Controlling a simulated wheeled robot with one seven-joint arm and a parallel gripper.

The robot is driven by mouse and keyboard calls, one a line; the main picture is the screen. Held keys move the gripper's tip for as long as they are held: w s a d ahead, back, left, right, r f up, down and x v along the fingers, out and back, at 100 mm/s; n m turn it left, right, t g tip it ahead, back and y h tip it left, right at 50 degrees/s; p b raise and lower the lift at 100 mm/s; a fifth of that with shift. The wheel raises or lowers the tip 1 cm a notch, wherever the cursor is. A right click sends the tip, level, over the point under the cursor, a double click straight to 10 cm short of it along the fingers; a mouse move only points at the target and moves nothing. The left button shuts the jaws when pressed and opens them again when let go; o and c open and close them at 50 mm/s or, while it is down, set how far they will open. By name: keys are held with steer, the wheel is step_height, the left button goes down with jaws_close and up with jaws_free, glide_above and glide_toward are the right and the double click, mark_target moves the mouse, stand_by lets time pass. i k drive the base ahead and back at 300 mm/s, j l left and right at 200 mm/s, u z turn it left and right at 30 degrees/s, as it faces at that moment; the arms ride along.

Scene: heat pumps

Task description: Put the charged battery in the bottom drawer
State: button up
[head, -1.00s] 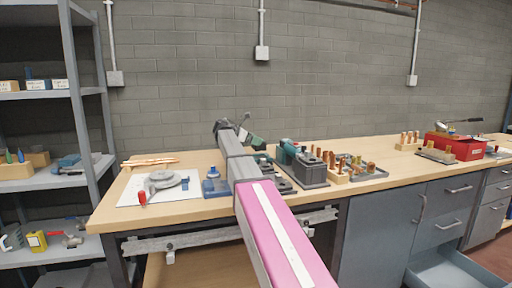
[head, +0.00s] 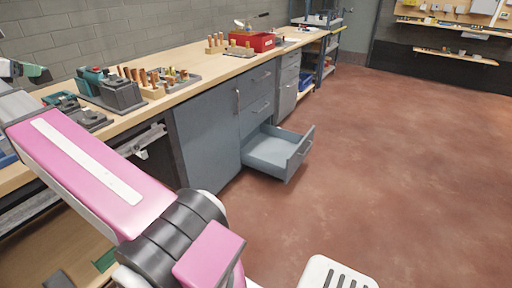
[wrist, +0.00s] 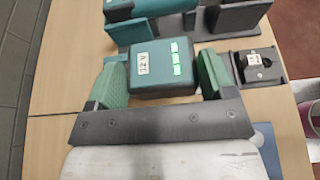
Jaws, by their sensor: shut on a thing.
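The teal battery (wrist: 160,72) shows in the wrist view, with a white label and three lit green bars on top. My gripper (wrist: 161,80) is shut on it, with a green pad on each side. Whether it is clear of the surface below is hard to tell. In the head view, a green part of my gripper (head: 32,70) shows at the far left edge, and the battery cannot be made out there. The bottom drawer (head: 272,155) is pulled open at the middle of the head view. Its visible inside is bare.
The wooden workbench (head: 210,80) runs along the wall. On it stand a charger with a teal tool (head: 110,90), wooden blocks with copper pieces (head: 152,90) and a red box (head: 252,41). A black dock (wrist: 258,66) lies right of the battery. The red floor right of the drawer is clear.

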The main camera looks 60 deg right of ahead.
mark_target(278, 153)
steer(key=k+l+z, duration=0.1)
steer(key=k+z, duration=0.2)
steer(key=k, duration=0.35)
steer(key=l+z, duration=0.9)
steer(key=i+l, duration=0.1)
steer(key=l, duration=0.35)
steer(key=i+l, duration=0.1)
steer(key=l, duration=0.4)
steer(key=i+l, duration=0.1)
steer(key=l, duration=0.35)
steer(key=i+l, duration=0.1)
steer(key=l, duration=0.4)
steer(key=i+l, duration=0.1)
steer(key=l, duration=0.35)
steer(key=i, duration=0.5)
